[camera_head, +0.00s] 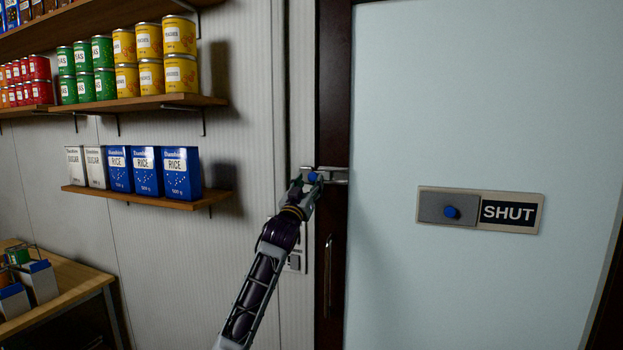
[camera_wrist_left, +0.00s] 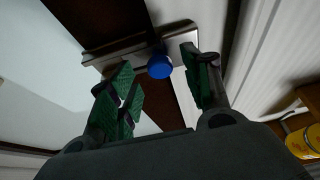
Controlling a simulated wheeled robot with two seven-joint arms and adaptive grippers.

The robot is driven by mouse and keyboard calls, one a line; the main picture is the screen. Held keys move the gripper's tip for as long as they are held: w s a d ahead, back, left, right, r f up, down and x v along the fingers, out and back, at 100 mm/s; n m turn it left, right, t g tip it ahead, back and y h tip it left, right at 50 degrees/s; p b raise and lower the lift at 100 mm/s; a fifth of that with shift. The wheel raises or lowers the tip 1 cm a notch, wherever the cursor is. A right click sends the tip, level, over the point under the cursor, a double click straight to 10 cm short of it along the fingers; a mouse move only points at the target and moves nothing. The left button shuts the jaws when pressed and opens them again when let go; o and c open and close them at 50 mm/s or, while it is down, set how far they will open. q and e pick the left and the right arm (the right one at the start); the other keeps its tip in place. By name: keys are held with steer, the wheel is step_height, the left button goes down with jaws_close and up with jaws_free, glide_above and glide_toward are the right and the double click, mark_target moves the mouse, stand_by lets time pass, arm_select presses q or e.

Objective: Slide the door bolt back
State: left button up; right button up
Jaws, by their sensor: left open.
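The door bolt (camera_head: 336,176) is a grey metal bar with a blue knob (camera_head: 312,177), mounted across the dark door frame and the edge of the pale door (camera_head: 480,90). My left gripper (camera_head: 308,187) is at the knob in the head view. In the left wrist view the blue knob (camera_wrist_left: 159,66) lies between the open green-padded fingers of my left gripper (camera_wrist_left: 160,88), with gaps on both sides. The bolt's bar (camera_wrist_left: 122,52) runs behind it. My right gripper is not in view.
A SHUT sign (camera_head: 508,213) with a grey slider and its own blue knob is on the door. A vertical door handle (camera_head: 327,272) is below the bolt. Shelves of cans and a lower shelf (camera_head: 150,199) of boxes are left. A wooden table (camera_head: 60,300) stands lower left.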

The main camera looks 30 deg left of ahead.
mark_target(314, 176)
arm_select(q)
steer(key=shift+p+x, duration=0.3)
steer(key=shift+x, duration=1.05)
jaws_close()
